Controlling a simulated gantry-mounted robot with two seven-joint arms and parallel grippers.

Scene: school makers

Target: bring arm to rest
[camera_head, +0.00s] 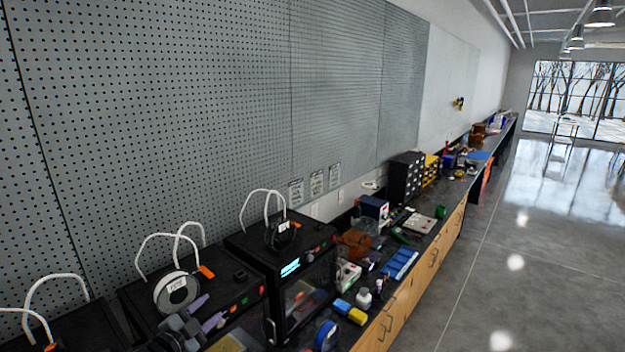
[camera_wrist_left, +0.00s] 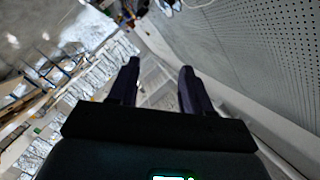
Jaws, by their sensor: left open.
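My left gripper (camera_head: 206,312) is at the lower left of the head view, in front of the black 3D printers. Its two purple-grey fingers are apart with nothing between them. In the left wrist view the same gripper (camera_wrist_left: 158,72) shows two dark fingers spread wide and empty. My right gripper is in neither view.
Black 3D printers (camera_head: 289,262) with white tubes line the counter below the pegboard wall (camera_head: 200,100). A blue spool (camera_head: 326,335), a white bottle (camera_head: 363,298), a yellow block (camera_head: 357,316) and blue trays (camera_head: 400,264) lie on the counter. The floor (camera_head: 520,270) at right is clear.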

